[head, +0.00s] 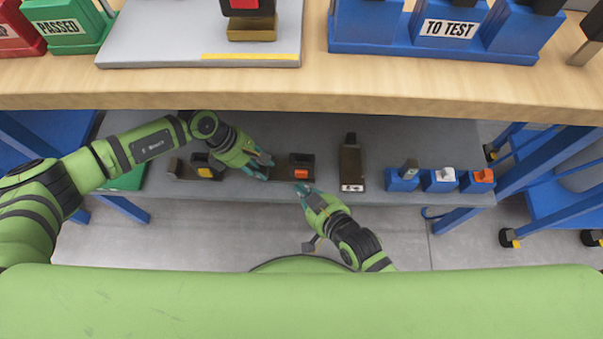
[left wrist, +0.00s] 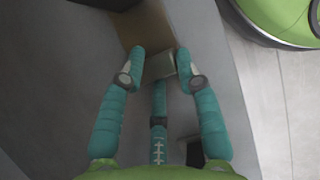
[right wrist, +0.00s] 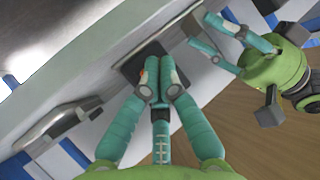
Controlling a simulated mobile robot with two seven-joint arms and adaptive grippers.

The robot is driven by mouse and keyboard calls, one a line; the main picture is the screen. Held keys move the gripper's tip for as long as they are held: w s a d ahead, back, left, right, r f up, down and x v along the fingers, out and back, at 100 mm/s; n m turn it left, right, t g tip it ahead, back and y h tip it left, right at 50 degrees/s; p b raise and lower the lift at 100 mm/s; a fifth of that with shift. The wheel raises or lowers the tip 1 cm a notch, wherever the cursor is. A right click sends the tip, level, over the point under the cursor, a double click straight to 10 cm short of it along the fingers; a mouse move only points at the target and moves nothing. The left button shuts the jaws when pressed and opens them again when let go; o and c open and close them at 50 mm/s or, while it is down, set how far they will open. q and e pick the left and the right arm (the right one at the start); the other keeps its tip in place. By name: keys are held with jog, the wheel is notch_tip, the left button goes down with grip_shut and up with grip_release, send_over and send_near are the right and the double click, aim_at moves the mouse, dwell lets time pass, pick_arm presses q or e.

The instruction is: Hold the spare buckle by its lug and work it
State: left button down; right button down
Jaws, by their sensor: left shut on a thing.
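The spare buckle (head: 301,162), dark with an orange button, lies on the grey shelf under the bench. It also shows in the right wrist view (right wrist: 132,68). My left gripper (head: 264,168) is at its left side, shut on its metal lug (left wrist: 161,67). My right gripper (head: 301,188) has its fingers together just in front of the buckle. In the right wrist view its fingertips (right wrist: 158,80) cover most of the orange button; whether they touch it, I cannot tell.
A yellow-button buckle (head: 206,171) lies left of my left gripper. A dark upright part on a brown plate (head: 352,168) and small blue blocks (head: 439,183) with grey, white and orange tops stand right. The bench edge (head: 300,98) overhangs the shelf.

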pick_arm(q)
jog(key=shift+s+a+f, duration=0.15)
jog(key=shift+f, duration=0.05)
pick_arm(e)
jog(key=shift+w, duration=0.1)
jog(key=shift+w, duration=0.35)
jog(key=shift+w, duration=0.5)
dwell(0.5)
jog(key=shift+s, duration=0.9)
jog(key=s, duration=0.5)
jog(key=shift+a, duration=0.15)
dwell(0.5)
